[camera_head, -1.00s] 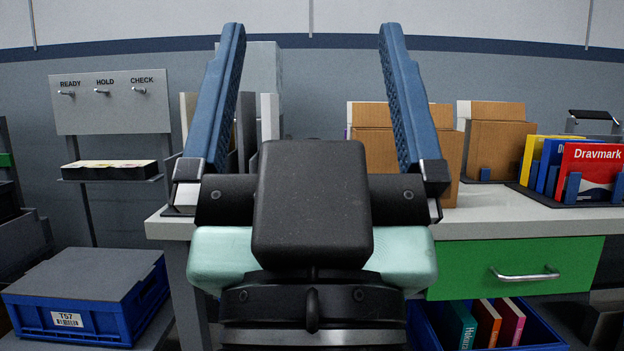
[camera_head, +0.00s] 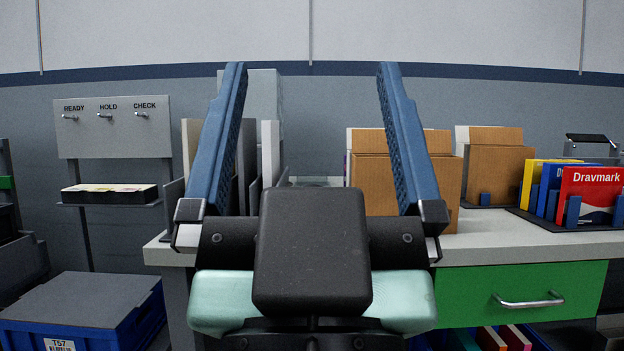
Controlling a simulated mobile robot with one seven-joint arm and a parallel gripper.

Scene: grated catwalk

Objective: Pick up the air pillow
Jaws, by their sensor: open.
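My gripper (camera_head: 312,68) is open, with its two blue ribbed fingers pointing up and away and nothing held between them. It stands in front of the workbench. I cannot make out the air pillow for certain. A pale, flat, partly see-through thing (camera_head: 318,181) shows at the back of the bench between the fingers, just above my dark gripper body, which hides its lower part. I cannot tell whether it is the pillow.
The bench top (camera_head: 510,236) carries cardboard boxes (camera_head: 497,172) and upright books (camera_head: 588,192) on the right. Grey upright panels (camera_head: 268,150) stand behind the left finger. A green drawer (camera_head: 520,290) is below. A blue crate (camera_head: 90,325) sits low left, under a hook board (camera_head: 115,135).

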